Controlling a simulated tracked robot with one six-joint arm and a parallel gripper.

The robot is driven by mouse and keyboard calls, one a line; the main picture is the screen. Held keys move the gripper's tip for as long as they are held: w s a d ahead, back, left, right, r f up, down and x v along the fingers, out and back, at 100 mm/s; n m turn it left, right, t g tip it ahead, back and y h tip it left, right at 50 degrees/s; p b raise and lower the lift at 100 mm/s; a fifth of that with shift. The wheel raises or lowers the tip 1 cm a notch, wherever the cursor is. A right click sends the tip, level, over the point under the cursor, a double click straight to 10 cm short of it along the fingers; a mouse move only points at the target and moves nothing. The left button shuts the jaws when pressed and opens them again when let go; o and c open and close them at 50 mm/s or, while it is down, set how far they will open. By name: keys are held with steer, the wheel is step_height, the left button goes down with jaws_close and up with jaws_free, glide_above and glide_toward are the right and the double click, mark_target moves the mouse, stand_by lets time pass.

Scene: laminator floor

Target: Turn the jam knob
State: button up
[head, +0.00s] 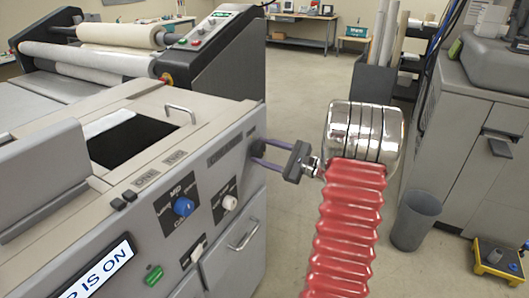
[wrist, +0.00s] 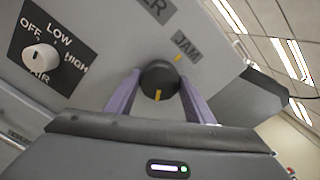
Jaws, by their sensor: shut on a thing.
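The jam knob (wrist: 158,82) is a round black knob with a yellow pointer line, on the grey panel under the JAM label (wrist: 186,44). In the wrist view its line points down, and a small yellow mark sits on the panel above right of it. My gripper (wrist: 160,76) has its two purple fingers on either side of the knob, shut on it. In the head view my gripper (head: 254,149) reaches the upper right end of the machine's front panel; the knob cannot be made out there.
A white AIR knob (wrist: 40,57) marked OFF, LOW and HIGH is left of the jam knob. The head view shows a blue knob (head: 183,206), a green switch (head: 153,275) and a door handle (head: 244,234) on the panel. A grey bin (head: 415,219) stands on the floor at right.

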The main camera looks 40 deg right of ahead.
steer(key=m, duration=0.4)
steer(key=shift+d+f+m, duration=0.1)
steer(key=shift+f+m, duration=0.1)
steer(key=shift+m, duration=0.2)
steer(key=m, duration=0.4)
steer(key=shift+m, duration=0.3)
steer(key=m, duration=0.4)
steer(key=shift+m, duration=0.3)
steer(key=m, duration=0.5)
steer(key=o, duration=1.1)
steer(key=shift+r, duration=0.1)
steer(key=shift+c, duration=0.2)
steer(key=shift+s, duration=0.1)
steer(key=v, duration=1.3)
steer(key=shift+s, duration=0.3)
